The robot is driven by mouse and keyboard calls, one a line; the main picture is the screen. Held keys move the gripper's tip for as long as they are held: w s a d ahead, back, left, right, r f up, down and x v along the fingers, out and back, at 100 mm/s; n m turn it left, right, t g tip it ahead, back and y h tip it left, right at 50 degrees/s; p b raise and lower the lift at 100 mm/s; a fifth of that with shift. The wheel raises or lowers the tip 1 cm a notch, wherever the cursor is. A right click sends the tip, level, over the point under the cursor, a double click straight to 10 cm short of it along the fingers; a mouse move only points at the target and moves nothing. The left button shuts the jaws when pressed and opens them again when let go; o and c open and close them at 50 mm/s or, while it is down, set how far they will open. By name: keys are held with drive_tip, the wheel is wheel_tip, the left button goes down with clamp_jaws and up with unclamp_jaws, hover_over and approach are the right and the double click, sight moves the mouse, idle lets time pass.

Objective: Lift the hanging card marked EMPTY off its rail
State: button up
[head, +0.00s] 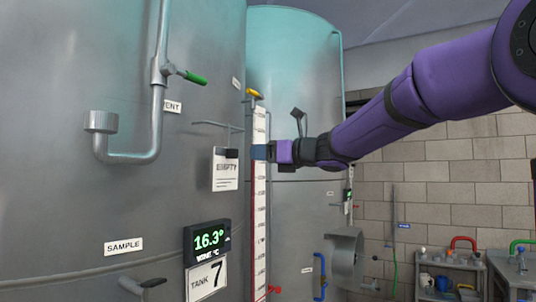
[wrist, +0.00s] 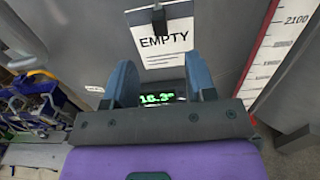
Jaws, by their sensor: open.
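The white EMPTY card (head: 225,177) hangs on the grey tank's wall with a dark clip (head: 231,153) at its top edge. It also shows in the wrist view (wrist: 163,59), hanging upright with its clip (wrist: 159,19) above the printed word. A thin grey rail (head: 218,126) sticks out above the card in the head view; how the card is fixed to it is not clear. My gripper (head: 259,152) is to the right of the card. In the wrist view its blue fingers (wrist: 162,78) are apart and empty, with the card beyond and above their tips.
A lit 16.3° display (head: 208,238) and a TANK 7 plate (head: 206,279) are below the card. A tall level scale (head: 260,205) stands close by on the right. A bent pipe with a green-handled valve (head: 158,80) juts out at upper left.

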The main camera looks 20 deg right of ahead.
sight(236, 152)
drive_tip(key=shift+x, duration=4.4)
drive_tip(key=shift+w+a, duration=0.45)
drive_tip(key=shift+c, duration=0.5)
drive_tip(key=c, duration=0.8)
drive_tip(key=shift+r, duration=0.2)
drive_tip(key=shift+r, duration=1.55)
